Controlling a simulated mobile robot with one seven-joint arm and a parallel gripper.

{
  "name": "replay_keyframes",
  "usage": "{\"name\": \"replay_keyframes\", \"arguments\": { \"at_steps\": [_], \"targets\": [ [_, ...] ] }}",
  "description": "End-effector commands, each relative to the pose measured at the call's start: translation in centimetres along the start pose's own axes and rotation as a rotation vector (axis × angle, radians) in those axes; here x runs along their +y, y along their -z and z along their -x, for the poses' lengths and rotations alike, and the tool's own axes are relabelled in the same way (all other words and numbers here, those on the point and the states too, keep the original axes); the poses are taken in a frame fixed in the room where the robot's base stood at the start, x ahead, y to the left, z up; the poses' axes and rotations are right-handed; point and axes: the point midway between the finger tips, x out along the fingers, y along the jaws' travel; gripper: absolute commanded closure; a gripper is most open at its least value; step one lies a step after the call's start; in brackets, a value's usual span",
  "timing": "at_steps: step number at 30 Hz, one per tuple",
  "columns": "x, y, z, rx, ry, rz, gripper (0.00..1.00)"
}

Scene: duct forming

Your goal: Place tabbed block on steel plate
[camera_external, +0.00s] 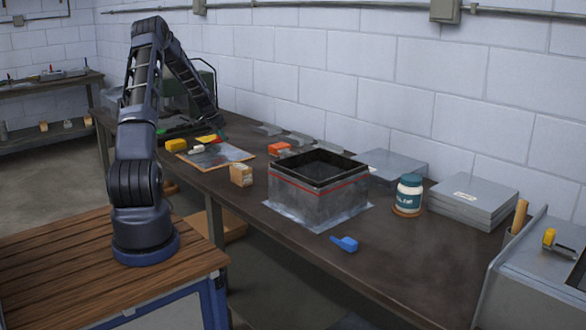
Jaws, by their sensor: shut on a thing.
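My gripper (220,130) is small in view at the far left part of the bench, low over it. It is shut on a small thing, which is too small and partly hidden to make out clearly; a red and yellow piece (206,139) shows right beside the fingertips. I cannot tell whether that piece or the held thing is the tabbed block. A flat grey plate (226,154) with a wooden-coloured edge lies on the bench just in front of the gripper. A small pale piece and a yellow piece (175,146) are by its left side.
A square sheet-metal duct (315,204) with a red line stands mid-bench. Around it are a tan block (241,175), an orange block (279,148), a blue tool (345,244) and a jar (408,194). Stacked grey sheets (472,204) lie right.

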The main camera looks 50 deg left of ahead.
Motion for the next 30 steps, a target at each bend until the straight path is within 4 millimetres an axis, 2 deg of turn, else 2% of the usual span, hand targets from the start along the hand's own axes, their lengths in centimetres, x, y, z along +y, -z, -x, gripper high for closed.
{"name": "replay_keyframes", "arguments": {
  "at_steps": [7,19,20,23,30],
  "targets": [
    [0.0,-1.3,-3.0,-0.001,-0.002,0.002,0.96],
    [0.0,-1.5,-3.5,-0.001,-0.001,0.001,0.96],
    [0.0,-1.5,-3.6,-0.001,-0.001,0.001,0.71],
    [0.0,-1.5,-3.5,-0.001,-0.001,0.001,0.52],
    [0.0,-1.5,-3.5,-0.001,-0.001,0.001,0.52]
  ]
}}
